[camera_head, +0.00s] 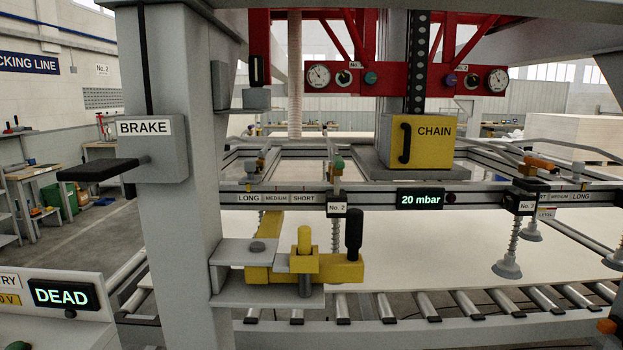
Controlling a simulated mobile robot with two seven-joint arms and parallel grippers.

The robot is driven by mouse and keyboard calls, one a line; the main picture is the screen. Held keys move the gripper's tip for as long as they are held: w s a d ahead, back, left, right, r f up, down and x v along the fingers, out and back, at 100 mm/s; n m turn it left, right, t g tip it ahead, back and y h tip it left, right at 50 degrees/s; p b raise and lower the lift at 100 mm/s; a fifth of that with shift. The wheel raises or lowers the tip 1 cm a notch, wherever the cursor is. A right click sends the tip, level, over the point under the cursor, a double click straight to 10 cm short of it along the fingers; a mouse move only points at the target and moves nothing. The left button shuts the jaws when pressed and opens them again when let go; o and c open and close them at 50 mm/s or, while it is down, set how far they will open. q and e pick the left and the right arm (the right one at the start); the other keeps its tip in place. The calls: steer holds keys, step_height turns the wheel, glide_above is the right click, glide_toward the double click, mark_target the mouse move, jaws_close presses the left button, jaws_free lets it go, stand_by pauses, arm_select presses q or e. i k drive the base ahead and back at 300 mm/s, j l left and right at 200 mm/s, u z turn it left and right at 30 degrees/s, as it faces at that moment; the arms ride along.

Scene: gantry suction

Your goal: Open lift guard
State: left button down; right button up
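A yellow cover (434,142) marked CHAIN sits on a grey housing (398,165) below the lift column, right of centre. It has a black vertical handle (404,143) on its left side. It looks closed against the housing. A black perforated strip or chain (417,60) runs up the column above it. No label in view reads lift guard, so I cannot be sure that this cover is it. Neither of my grippers shows in this view.
A grey post (176,240) with a BRAKE box (150,150) and black lever (98,170) stands at left. A yellow swing arm (340,268) with a black knob (354,232) projects from it. A rail with a 20 mbar display (420,199) crosses below the cover. Rollers (465,305) lie in front.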

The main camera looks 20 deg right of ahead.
mark_target(418, 142)
steer(key=z, duration=1.25)
steer(key=i+l, duration=0.15)
steer(key=l, duration=0.3)
steer(key=i+l, duration=0.1)
steer(key=l, duration=0.3)
steer(key=i+l+u, duration=0.1)
steer(key=l, duration=0.35)
steer(key=i+l, duration=0.15)
steer(key=l, duration=0.3)
steer(key=i+l, duration=0.1)
steer(key=l, duration=0.3)
steer(key=i+l, duration=0.15)
steer(key=l, duration=0.3)
steer(key=u, duration=0.05)
